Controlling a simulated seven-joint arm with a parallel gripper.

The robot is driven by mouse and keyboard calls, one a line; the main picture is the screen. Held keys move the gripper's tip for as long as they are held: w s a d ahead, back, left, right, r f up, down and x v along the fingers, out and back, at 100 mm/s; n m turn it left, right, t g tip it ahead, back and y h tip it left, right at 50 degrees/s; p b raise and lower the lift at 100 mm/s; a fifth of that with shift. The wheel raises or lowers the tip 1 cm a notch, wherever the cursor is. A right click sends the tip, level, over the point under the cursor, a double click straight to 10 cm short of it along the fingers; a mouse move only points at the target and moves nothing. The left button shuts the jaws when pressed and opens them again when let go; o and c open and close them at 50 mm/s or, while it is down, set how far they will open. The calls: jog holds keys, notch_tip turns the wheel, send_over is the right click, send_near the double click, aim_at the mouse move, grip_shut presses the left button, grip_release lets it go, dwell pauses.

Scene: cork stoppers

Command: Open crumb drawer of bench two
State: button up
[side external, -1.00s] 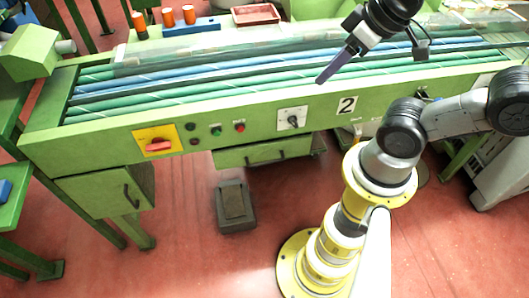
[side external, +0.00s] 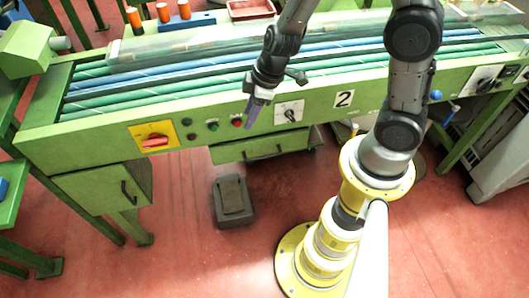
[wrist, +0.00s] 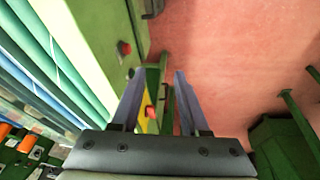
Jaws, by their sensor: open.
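A yellow plate with a red switch (side external: 154,142), buttons (side external: 213,125) and a rotary switch (side external: 290,112) line the panel. A green cabinet (side external: 90,195) hangs at the left. A grey pedal box (side external: 232,203) stands on the red floor, which is otherwise clear in front.

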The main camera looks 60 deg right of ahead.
aim_at(264, 156)
jog(key=shift+s+d+f+n+g+h, duration=0.1)
jog(key=shift+d+f+n+g+h, duration=0.6)
jog(key=shift+f, duration=3.15)
jog(key=shift+s+d+f+n+t+h, duration=0.2)
jog(key=shift+d+f, duration=1.15)
jog(key=shift+f, duration=2.45)
jog(key=shift+w+d+f+n+g+h, duration=0.15)
jog(key=shift+d+f+g+h, duration=0.6)
jog(key=shift+f, duration=3.1)
jog(key=shift+d+t+y, duration=0.25)
jog(key=shift+t, duration=0.1)
jog(key=shift+c, duration=0.3)
grip_shut()
